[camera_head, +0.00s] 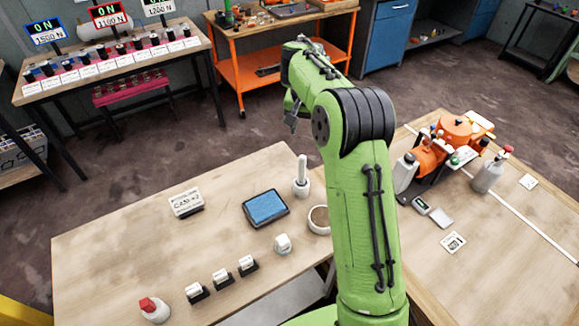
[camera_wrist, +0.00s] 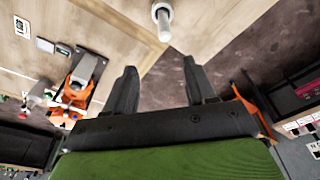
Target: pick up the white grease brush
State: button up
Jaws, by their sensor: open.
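The white grease brush (camera_head: 301,167) stands upright, with its light handle up, in a small white pot (camera_head: 301,188) at the far edge of the left wooden table. In the wrist view the brush (camera_wrist: 163,28) shows at the top middle, beyond the fingertips. My gripper (camera_head: 291,120) hangs above and beyond the table's far edge, to the upper left of the brush in the head view. In the wrist view my gripper (camera_wrist: 159,80) has its two dark fingers wide apart with nothing between them. The brush's lower end is hidden in the pot.
Close to the pot are a blue pad (camera_head: 265,208), a round bowl (camera_head: 319,219) and a small white jar (camera_head: 283,244). The right table (camera_head: 500,240) carries an orange machine (camera_head: 430,155).

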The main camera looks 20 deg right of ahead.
aim_at(302, 156)
jog(key=f, duration=0.3)
jog(key=w+f+b, duration=0.1)
jog(key=f, duration=0.3)
jog(key=w+f, duration=0.1)
jog(key=f, duration=0.3)
jog(key=shift+d+f+b, duration=0.1)
jog(key=shift+d+b, duration=0.2)
jog(key=shift+d, duration=0.1)
jog(key=f, duration=0.3)
jog(key=w+f, duration=0.1)
jog(key=f, duration=0.1)
jog(key=shift+f, duration=0.3)
jog(key=shift+r, duration=0.1)
jog(key=shift+c, duration=1)
grip_shut()
